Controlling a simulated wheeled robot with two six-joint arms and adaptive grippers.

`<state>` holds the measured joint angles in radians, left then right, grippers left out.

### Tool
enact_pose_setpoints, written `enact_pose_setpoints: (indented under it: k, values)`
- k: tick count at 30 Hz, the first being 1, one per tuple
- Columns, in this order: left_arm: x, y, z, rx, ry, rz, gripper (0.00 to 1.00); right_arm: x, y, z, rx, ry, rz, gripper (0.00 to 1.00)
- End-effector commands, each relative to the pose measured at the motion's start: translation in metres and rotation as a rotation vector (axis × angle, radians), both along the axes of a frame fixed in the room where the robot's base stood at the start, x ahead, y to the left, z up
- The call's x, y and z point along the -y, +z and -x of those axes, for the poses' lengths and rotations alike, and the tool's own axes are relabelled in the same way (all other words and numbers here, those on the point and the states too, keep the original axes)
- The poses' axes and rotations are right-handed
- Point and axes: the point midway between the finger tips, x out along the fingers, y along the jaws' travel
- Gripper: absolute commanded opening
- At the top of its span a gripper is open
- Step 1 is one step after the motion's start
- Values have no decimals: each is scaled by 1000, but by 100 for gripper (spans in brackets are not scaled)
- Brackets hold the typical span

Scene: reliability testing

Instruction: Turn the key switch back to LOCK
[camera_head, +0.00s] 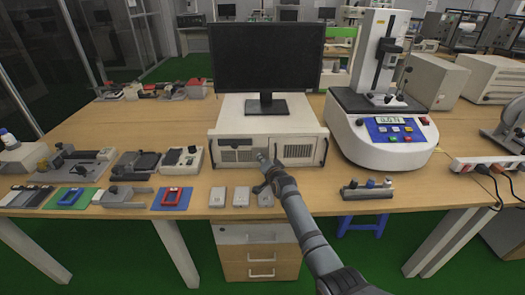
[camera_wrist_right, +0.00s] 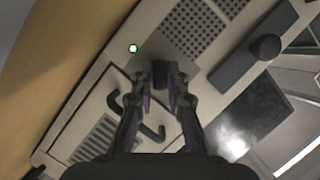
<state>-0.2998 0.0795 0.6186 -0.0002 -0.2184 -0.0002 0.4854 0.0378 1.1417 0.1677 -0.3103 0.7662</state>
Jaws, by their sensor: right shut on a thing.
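The key switch is on the front panel of the white computer case (camera_head: 228,126), under the monitor. In the right wrist view a small dark key piece (camera_wrist_right: 161,76) sits between the fingertips, against the pale front panel (camera_wrist_right: 112,52). My right gripper (camera_head: 262,160) is at the middle of the case front, and its fingertips also show in the right wrist view (camera_wrist_right: 162,70). They are shut on the key piece. The gripper and arm hide the key in the head view. The key's angle and any LOCK marking cannot be read. My left gripper is not in view.
A black monitor (camera_head: 265,58) stands on the case. A test machine (camera_head: 380,150) stands to the right. Small grey boxes (camera_head: 217,197) lie in front.

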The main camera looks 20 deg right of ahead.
Motion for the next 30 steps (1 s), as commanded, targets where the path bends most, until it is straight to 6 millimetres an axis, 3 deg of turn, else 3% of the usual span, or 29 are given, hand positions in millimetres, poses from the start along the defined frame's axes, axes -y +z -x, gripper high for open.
enact_pose_setpoints:
  k: [1,3,9,30]
  values:
    - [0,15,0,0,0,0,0,-1,6,0,-16,1,38,0]
    - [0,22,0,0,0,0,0,-1,5,0,-34,1,104,0]
    - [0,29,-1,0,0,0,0,-2,2,0,-84,1,285,0]
    - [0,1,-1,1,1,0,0,-4,-1,-1,-226,1,778,0]
